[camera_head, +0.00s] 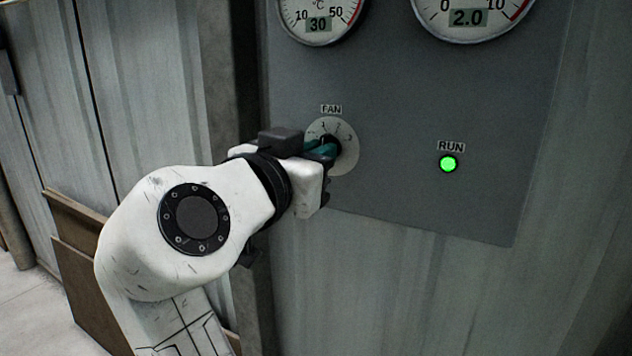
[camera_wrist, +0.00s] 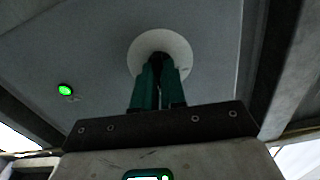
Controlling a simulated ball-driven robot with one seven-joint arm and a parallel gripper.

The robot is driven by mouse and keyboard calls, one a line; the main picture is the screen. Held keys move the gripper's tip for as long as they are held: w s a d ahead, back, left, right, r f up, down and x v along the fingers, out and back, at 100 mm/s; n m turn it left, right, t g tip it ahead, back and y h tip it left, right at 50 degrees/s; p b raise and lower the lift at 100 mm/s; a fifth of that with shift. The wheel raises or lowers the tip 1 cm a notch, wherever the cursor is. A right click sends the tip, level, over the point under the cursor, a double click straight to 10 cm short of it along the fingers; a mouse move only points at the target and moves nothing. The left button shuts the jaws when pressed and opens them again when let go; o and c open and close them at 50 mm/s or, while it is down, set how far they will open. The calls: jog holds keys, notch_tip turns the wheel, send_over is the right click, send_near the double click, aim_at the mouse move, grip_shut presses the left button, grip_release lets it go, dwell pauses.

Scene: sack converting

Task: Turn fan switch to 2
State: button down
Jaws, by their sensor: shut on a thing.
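The fan switch is a dark knob (camera_head: 331,143) on a pale round dial plate (camera_head: 346,158) under the label FAN (camera_head: 331,109). Marks 1, 2 and 3 show around the upper part of the dial. My gripper (camera_head: 322,149) reaches it from the left, with its teal fingers shut on the knob. The wrist view shows the two fingers (camera_wrist: 159,80) closed at the middle of the pale dial plate (camera_wrist: 176,40), hiding most of the knob. I cannot tell which mark the knob points at.
The grey panel (camera_head: 420,110) also carries a gauge reading 30 (camera_head: 318,18), a gauge reading 2.0 (camera_head: 467,15) and a lit green lamp (camera_head: 447,164) labelled RUN. Brown boards (camera_head: 80,260) lean at the lower left.

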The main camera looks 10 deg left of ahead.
jog(key=shift+f+m+b, duration=0.15)
jog(key=shift+m+b, duration=0.95)
jog(key=shift+m, duration=0.1)
jog(key=c, duration=1.2)
grip_release()
jog(key=shift+s, duration=0.1)
jog(key=v, duration=1)
jog(key=shift+s+b, duration=0.3)
jog(key=shift+b, duration=0.05)
jog(key=shift+a, duration=0.15)
